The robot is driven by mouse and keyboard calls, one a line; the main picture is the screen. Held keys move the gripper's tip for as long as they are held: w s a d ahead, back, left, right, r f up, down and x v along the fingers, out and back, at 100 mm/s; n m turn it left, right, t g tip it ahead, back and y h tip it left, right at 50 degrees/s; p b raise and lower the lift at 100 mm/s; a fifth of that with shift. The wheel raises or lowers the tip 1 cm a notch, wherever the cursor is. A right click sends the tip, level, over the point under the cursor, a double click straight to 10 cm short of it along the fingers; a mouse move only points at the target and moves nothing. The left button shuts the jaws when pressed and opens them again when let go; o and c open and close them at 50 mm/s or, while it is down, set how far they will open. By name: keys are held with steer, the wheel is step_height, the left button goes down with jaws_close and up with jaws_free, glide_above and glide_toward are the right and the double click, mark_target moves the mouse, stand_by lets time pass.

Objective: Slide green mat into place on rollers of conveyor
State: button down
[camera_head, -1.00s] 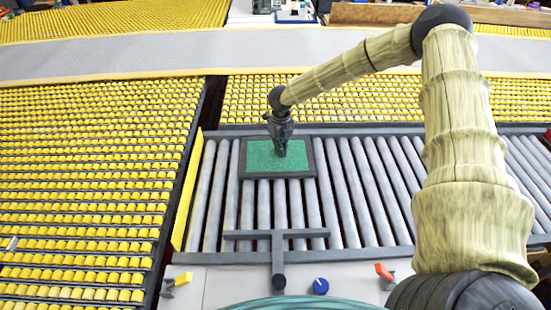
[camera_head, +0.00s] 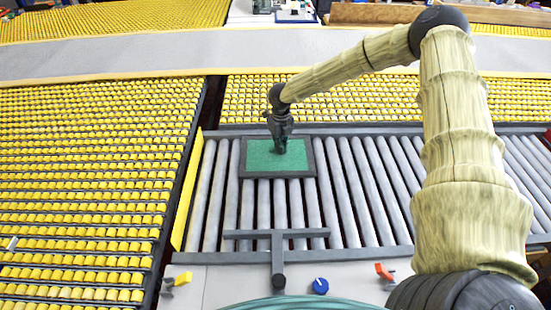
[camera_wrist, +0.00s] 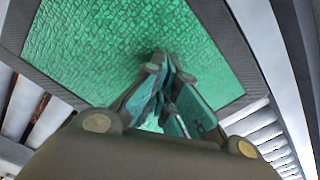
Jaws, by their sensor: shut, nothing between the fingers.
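The green mat (camera_head: 262,160) has a dark grey border and lies flat on the grey rollers (camera_head: 330,200) of the conveyor, near its far rail. It also fills much of the wrist view (camera_wrist: 110,45). My gripper (camera_head: 280,150) points down onto the mat, right of its middle. In the wrist view the fingers (camera_wrist: 165,85) are close together with their tips at or just above the green surface. I cannot tell whether they touch it. The gripper is shut with nothing held, and it hides a small part of the mat.
A yellow side guard (camera_head: 187,190) edges the rollers on the left. Rollers right of the mat are clear.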

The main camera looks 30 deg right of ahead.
steer(key=shift+r, duration=0.15)
steer(key=shift+r+p, duration=2.25)
steer(key=shift+r, duration=1.1)
